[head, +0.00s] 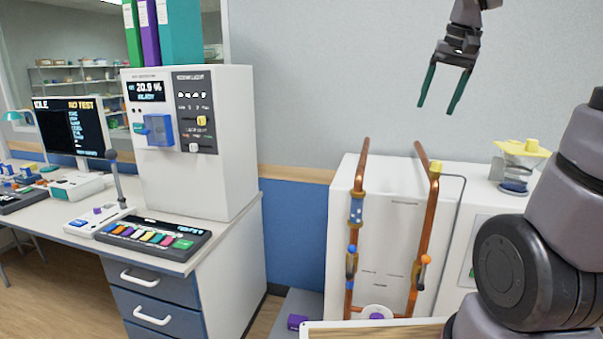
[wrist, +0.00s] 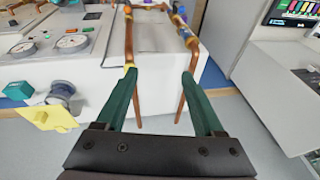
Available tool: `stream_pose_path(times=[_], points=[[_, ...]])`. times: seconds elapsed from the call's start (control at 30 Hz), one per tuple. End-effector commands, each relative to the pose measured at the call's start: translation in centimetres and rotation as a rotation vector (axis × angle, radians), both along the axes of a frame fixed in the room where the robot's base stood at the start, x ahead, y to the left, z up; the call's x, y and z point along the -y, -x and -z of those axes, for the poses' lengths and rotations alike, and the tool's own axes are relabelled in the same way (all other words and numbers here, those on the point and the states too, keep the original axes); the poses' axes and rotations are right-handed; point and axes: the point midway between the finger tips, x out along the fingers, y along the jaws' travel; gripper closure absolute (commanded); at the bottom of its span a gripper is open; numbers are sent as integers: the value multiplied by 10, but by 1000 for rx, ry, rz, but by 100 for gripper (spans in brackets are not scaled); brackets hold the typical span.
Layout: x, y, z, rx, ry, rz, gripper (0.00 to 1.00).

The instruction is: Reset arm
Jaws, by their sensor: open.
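My gripper (head: 442,90) hangs in the upper right of the head view, in front of the grey wall. Its two dark green fingers point down and stand apart, with nothing between them. It is above the copper pipes (head: 421,240) and clear of them in that view. In the wrist view my gripper (wrist: 163,75) is also open. The copper pipes (wrist: 129,40) show beyond and between the fingers there, and no held object is visible.
A white cabinet (head: 395,215) stands behind the pipes, with a yellow-topped fitting (head: 520,148) at right. At left, a white instrument (head: 228,150) and a keypad (head: 152,238) sit on a desk (head: 190,258). Open wall space surrounds my gripper.

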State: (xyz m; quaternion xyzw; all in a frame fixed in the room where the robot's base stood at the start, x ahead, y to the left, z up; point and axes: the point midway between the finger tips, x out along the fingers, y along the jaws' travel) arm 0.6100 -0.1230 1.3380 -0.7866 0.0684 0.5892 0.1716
Motion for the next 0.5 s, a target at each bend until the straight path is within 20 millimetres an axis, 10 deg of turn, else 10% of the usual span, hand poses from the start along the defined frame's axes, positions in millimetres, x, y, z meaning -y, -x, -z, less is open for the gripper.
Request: stream_pose_path(times=[0.3,0.5], points=[[-51,106,-2,225,-64,5,30],[-64,137,9,298,-86,12,30]])
